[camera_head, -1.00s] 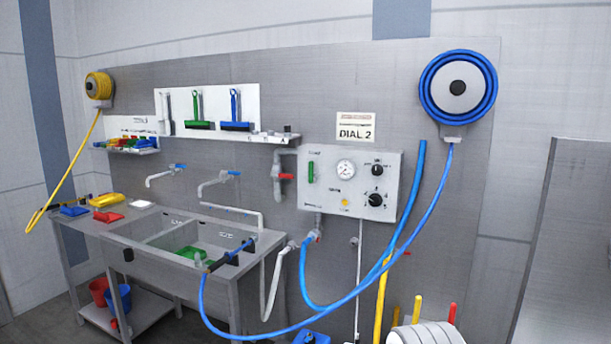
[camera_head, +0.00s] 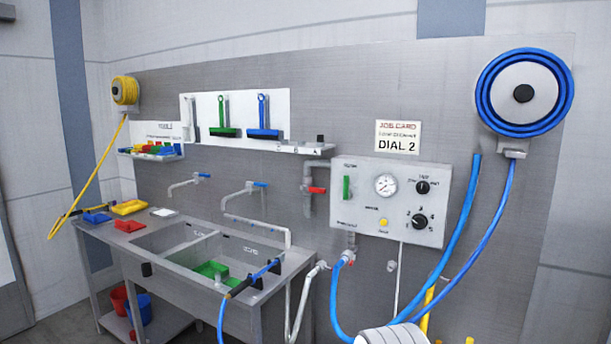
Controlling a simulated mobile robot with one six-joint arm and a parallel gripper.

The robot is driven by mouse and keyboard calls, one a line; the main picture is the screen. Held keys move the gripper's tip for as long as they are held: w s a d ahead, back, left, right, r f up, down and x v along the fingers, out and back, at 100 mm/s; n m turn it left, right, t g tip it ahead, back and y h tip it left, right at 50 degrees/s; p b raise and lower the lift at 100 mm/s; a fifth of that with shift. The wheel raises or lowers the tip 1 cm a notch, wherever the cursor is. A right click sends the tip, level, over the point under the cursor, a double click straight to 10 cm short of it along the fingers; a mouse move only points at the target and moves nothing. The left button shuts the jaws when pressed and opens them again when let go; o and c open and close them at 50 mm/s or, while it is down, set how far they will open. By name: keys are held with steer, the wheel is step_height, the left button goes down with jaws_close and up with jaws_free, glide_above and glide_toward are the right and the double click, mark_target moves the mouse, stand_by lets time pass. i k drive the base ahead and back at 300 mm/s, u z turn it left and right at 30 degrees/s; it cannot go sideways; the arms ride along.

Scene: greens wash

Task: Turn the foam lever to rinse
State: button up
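A grey control panel (camera_head: 362,224) is fixed to the steel back wall, right of the sink. It carries a green upright lever (camera_head: 347,188) at its left, a round white gauge (camera_head: 386,185), a black selector (camera_head: 422,187) at upper right, a larger numbered black dial (camera_head: 419,221) below it, and a yellow button (camera_head: 383,222). The small labels are too blurred to tell which control is the foam lever. My gripper is not in view, and nothing touches the panel.
A job card (camera_head: 399,138) above the panel reads DIAL 2. A blue hose reel (camera_head: 484,95) hangs at right, its hose (camera_head: 493,226) sweeping down beside the panel. A red-handled valve (camera_head: 317,190) and the double sink (camera_head: 158,236) are at left.

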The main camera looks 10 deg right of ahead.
mark_target(346, 195)
steer(key=i, duration=1.45)
steer(key=z, duration=0.6)
